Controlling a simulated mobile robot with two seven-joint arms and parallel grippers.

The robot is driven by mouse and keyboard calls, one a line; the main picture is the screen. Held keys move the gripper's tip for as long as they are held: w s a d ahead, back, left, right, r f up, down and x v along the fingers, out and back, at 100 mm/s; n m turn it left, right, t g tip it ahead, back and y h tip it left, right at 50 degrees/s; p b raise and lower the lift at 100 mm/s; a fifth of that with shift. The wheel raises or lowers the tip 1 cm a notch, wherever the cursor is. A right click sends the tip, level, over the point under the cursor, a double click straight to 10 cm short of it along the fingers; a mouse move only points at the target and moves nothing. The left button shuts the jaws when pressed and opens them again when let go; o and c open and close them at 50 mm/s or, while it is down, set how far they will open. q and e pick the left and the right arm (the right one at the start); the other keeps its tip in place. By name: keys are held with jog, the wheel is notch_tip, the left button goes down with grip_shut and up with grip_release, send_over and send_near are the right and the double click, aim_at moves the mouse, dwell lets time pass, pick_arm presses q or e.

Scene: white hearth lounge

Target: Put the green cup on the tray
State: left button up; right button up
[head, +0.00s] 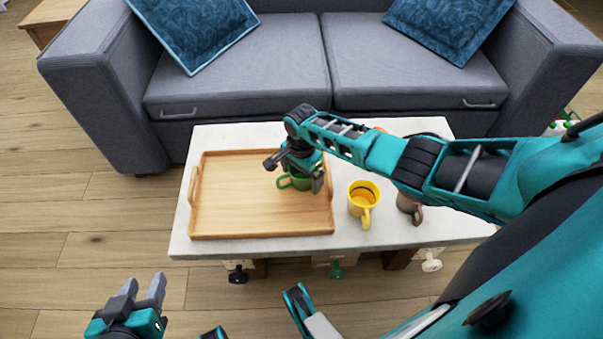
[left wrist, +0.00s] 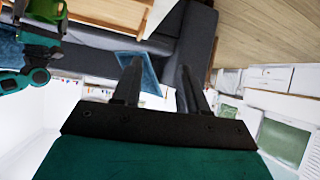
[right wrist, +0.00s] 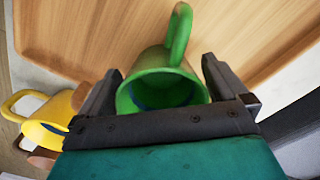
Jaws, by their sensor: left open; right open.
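The green cup (head: 297,179) is on the right part of the wooden tray (head: 240,228), partly hidden by my right gripper (head: 293,174). In the right wrist view the green cup (right wrist: 163,83) lies between the two open fingers of my right gripper (right wrist: 160,88), with its handle pointing up the picture and tray wood behind it. I cannot tell whether the cup touches the tray surface. My left gripper (head: 140,296) is open and empty, low in front of the table at the left.
A yellow cup (head: 365,193) and a brown cup (head: 408,205) stand on the white table (head: 345,238) right of the tray. Something orange shows behind my right arm. A grey sofa (head: 285,62) with blue cushions stands behind the table. The tray's left half is clear.

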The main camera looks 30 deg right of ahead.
jog(key=shift+r, duration=0.1)
notch_tip(320, 180, up, 12)
jog(key=p, duration=0.6)
jog(key=s+a+f+n+t+y, duration=0.3)
jog(key=s+a+f+n+t, duration=0.1)
jog(key=s+a+n, duration=0.5)
jog(key=s+a+r+n+t, duration=0.1)
jog(key=s+r+n+t, duration=0.5)
jog(key=r, duration=0.4)
jog(key=shift+s+a+n+t, duration=0.15)
jog(key=shift+s+n+t, duration=0.25)
jog(key=shift+s+n, duration=0.5)
jog(key=shift+w, duration=0.1)
